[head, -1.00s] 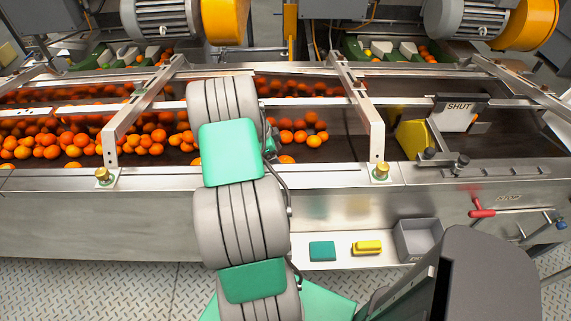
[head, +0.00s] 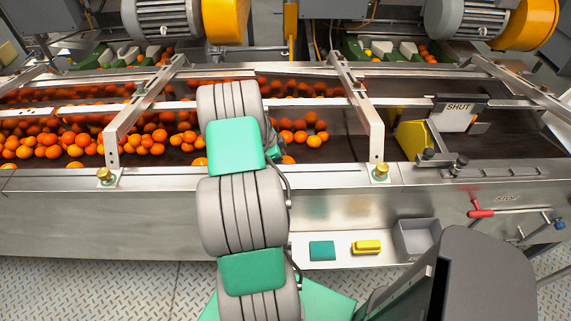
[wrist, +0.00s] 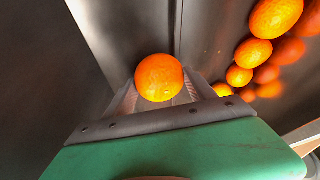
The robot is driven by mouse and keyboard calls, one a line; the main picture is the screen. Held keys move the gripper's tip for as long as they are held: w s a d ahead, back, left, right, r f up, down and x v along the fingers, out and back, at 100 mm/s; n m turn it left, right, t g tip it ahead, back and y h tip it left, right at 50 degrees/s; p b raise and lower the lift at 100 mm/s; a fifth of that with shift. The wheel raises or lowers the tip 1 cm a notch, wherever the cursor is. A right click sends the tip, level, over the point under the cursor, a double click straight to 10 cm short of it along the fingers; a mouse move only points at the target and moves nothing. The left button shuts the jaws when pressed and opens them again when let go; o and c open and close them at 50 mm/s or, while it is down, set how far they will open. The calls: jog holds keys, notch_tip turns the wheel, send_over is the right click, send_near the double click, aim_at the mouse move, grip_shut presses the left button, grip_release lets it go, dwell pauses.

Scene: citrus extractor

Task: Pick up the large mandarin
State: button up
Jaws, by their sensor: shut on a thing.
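My gripper (wrist: 160,88) shows in the wrist view, its two pale ribbed fingers shut on a round orange mandarin (wrist: 159,77). The mandarin sits between the fingers, in front of the grey bar and green body of the gripper. Bare dark metal lies behind it. In the head view my arm hides the gripper and the held fruit. I cannot tell from these views how high the fruit is, or whether it is larger than all the others.
Many mandarins (head: 75,140) lie in the metal trough on the left. Several more (wrist: 254,53) run along the wrist view's right side. Metal crossbars (head: 355,105) span the trough. A yellow block (head: 413,137) and "SHUT" sign (head: 459,116) stand right. A grey bin (head: 417,238) sits in front.

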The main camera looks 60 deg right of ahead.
jog(key=shift+w+d, duration=0.1)
jog(key=c, duration=0.6)
jog(key=shift+r, duration=0.2)
